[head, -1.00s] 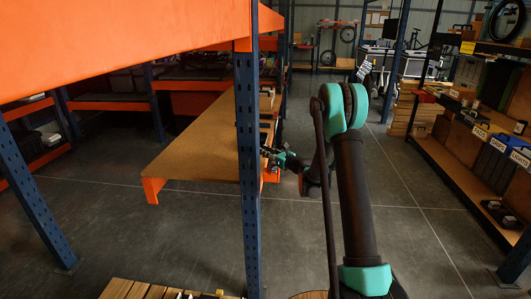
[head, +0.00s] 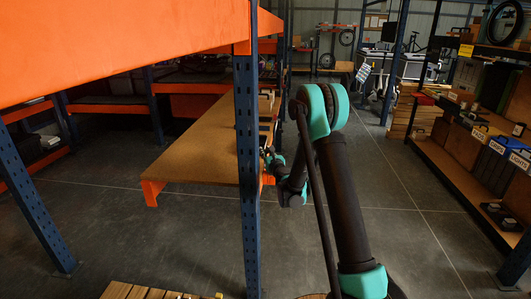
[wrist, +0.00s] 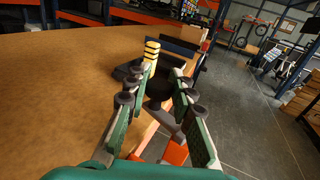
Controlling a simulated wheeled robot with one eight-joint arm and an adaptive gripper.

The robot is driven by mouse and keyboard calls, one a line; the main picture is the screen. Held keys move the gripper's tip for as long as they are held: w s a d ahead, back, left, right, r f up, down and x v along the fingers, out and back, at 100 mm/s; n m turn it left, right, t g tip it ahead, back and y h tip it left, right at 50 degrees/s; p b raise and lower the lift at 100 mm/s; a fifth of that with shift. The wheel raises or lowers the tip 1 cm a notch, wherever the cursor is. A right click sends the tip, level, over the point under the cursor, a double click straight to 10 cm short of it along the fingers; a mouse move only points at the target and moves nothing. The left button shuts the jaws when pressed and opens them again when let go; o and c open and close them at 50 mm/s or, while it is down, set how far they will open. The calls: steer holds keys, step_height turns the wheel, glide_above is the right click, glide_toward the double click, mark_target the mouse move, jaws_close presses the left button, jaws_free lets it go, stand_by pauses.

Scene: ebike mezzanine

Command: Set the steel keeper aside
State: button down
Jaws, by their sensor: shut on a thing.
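In the wrist view my gripper (wrist: 164,76) has its two green-padded fingers closed in on a dark rounded piece (wrist: 158,90) at the edge of the brown shelf board (wrist: 60,80). I take this piece to be the steel keeper, though its outline is partly hidden by the fingers. A yellow-and-black striped post (wrist: 152,55) stands just beyond the fingertips, with a dark flat part beside it. In the head view my gripper is mostly hidden behind the blue upright, by the board's right edge.
The blue rack upright (head: 247,180) stands between the head camera and my gripper. An orange beam (head: 120,40) crosses overhead at left. A cardboard box (wrist: 190,33) sits farther along the board. The aisle floor (head: 400,200) to the right is clear.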

steer(key=c, duration=1.3)
jaws_free()
steer(key=shift+o, duration=0.2)
steer(key=v, duration=0.7)
steer(key=shift+s+d, duration=0.1)
steer(key=shift+s, duration=0.1)
